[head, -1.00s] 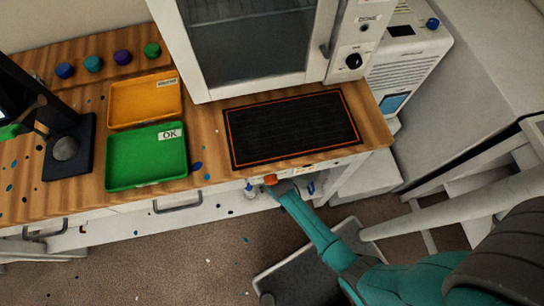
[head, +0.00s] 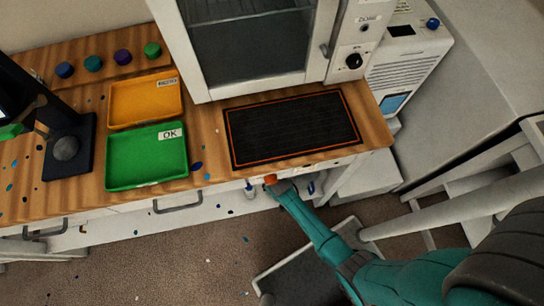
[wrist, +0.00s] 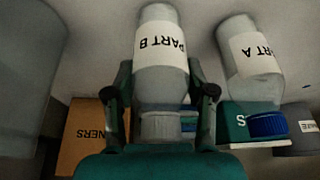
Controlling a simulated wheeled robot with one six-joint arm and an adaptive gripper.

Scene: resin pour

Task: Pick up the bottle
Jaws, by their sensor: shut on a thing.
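A pale bottle labelled PART B (wrist: 160,85) with a grey cap appears upside down in the wrist view. My gripper (wrist: 161,95) is shut on it, with one dark finger on each side of its body near the cap end. In the head view my teal arm reaches to the front edge of the bench, and the gripper's fingers and the held bottle cannot be made out there. A second bottle labelled PART A (wrist: 252,65) with a blue cap is to the right in the wrist view, apart from the gripper.
An orange-brown box (wrist: 90,135), a teal box (wrist: 235,125) and a grey container (wrist: 25,75) stand near the bottles. Above, the bench (head: 215,130) carries a green OK tray (head: 146,157), an orange tray (head: 145,101) and a black mat (head: 293,128).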

